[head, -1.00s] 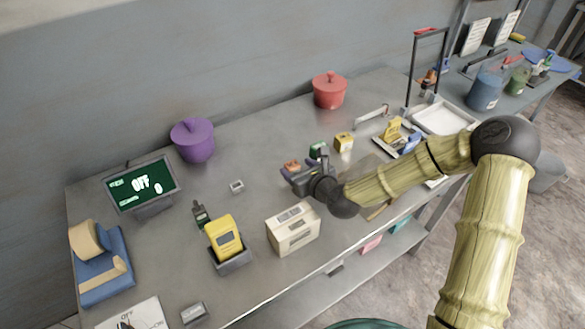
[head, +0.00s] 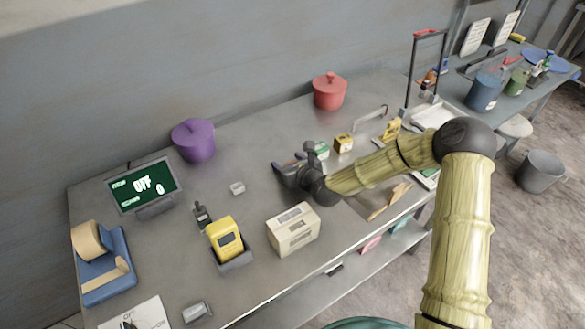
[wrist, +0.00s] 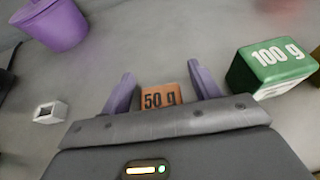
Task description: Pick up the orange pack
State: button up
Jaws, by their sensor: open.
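The orange pack (wrist: 159,97), marked "50 g", lies on the grey bench between the two purple fingers of my gripper (wrist: 160,72) in the wrist view. Its lower part is hidden by the gripper body. The fingers are open, with a gap on each side of the pack. In the head view my gripper (head: 283,173) is low over the middle of the bench and hides the orange pack.
A green "100 g" pack (wrist: 276,65) stands close to the right of my gripper. A yellow pack (head: 344,143) is just beyond it. A beige box (head: 293,230) is in front.

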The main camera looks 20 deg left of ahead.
dwell(0.4)
jog(key=c, duration=1.1)
jog(key=shift+o, duration=0.2)
notch_tip(320, 180, up, 10)
jog(key=shift+b, duration=0.3)
